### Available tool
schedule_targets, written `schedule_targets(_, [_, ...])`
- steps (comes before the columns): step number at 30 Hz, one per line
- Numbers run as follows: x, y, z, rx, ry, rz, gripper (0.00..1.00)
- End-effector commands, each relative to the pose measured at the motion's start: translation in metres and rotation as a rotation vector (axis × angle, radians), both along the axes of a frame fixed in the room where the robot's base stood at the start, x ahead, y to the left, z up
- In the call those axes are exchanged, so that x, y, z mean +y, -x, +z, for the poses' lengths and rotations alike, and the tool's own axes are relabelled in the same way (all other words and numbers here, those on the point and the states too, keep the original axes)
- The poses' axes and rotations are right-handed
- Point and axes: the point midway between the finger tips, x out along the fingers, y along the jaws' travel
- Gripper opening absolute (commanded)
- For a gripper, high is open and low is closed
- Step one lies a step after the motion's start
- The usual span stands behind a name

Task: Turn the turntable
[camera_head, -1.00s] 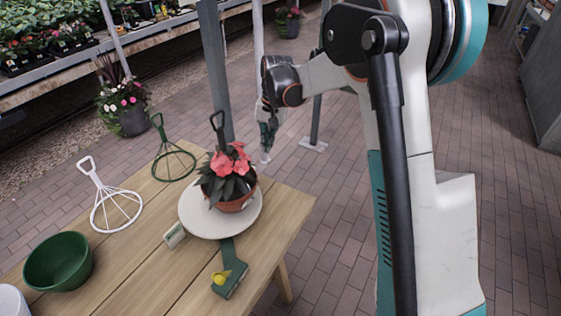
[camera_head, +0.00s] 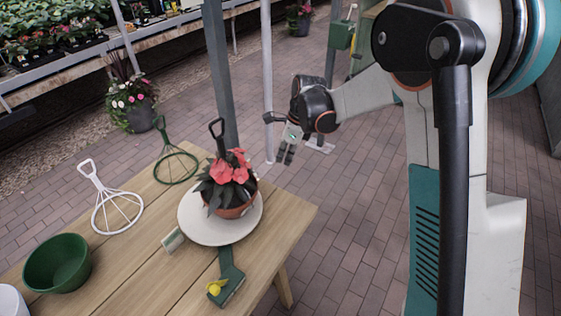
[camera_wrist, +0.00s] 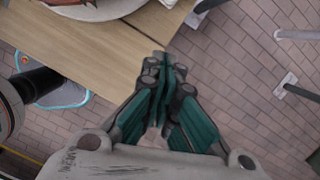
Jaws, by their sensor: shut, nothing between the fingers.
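The turntable (camera_head: 200,231) is a round pale disc on the wooden table, near its right corner. A terracotta pot with red flowers (camera_head: 231,190) stands on it, and a black handle rises behind the flowers. A green base with a yellow knob (camera_head: 227,281) joins the turntable's front side. My gripper (camera_head: 284,160) is right of and beyond the turntable, past the table edge and apart from it. In the wrist view my gripper (camera_wrist: 165,65) is shut and empty, and the turntable's rim (camera_wrist: 95,12) shows at the top left.
On the table (camera_head: 130,260) are a green bowl (camera_head: 57,263), a white wire hanger (camera_head: 117,212), a green wire hanger (camera_head: 176,167) and a small white tag (camera_head: 173,240). A grey post (camera_head: 219,80) stands behind the table. Brick floor lies open to the right.

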Motion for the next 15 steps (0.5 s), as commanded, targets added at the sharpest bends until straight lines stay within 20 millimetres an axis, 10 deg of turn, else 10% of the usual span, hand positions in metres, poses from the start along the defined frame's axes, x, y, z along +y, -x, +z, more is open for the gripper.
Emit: schedule_targets(15, [0.030,-0.009,-0.088,0.000,0.000,0.005,0.00])
